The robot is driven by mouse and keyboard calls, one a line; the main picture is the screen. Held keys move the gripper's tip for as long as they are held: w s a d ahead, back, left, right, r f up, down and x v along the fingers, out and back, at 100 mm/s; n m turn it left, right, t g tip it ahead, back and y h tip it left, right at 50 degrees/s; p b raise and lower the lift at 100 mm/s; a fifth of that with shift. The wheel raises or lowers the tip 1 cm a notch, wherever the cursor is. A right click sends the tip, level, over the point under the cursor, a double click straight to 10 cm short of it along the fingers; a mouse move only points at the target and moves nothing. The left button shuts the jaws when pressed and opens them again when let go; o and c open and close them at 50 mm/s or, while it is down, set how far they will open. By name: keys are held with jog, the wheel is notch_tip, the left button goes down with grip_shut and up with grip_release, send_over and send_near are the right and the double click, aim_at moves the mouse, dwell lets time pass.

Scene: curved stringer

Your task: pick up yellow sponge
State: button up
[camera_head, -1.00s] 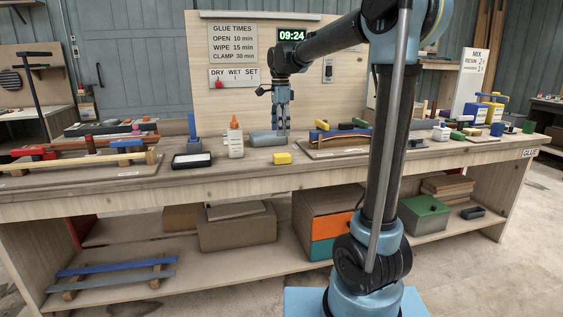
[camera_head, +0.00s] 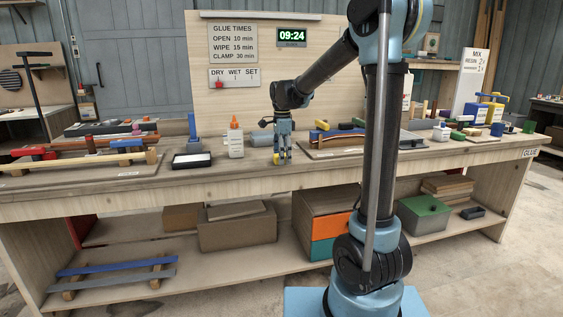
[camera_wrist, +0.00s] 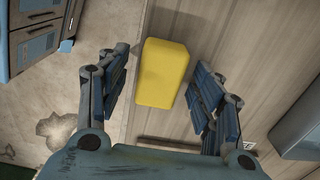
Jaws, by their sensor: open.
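The yellow sponge (camera_wrist: 162,73) is a small rounded block near the front edge of the bench top. In the wrist view it lies between the two blue fingers of my gripper (camera_wrist: 158,88), with a gap on both sides, the left one narrower at the sponge's lower part. My gripper is open and points down. In the head view, my gripper (camera_head: 283,157) is over the sponge and hides most of it; only a bit of yellow (camera_head: 277,159) shows at the fingers.
A grey rounded object (camera_head: 262,138) lies just behind my gripper and also shows at the right in the wrist view (camera_wrist: 299,128). A white bottle with an orange tip (camera_head: 235,140) stands to the left, beside a black-rimmed tray (camera_head: 192,160). A board with a curved wooden piece (camera_head: 338,141) is to the right.

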jog(key=shift+f, duration=0.25)
jog(key=c, duration=1)
jog(key=shift+o, duration=0.2)
notch_tip(320, 180, up, 10)
jog(key=shift+r, duration=0.1)
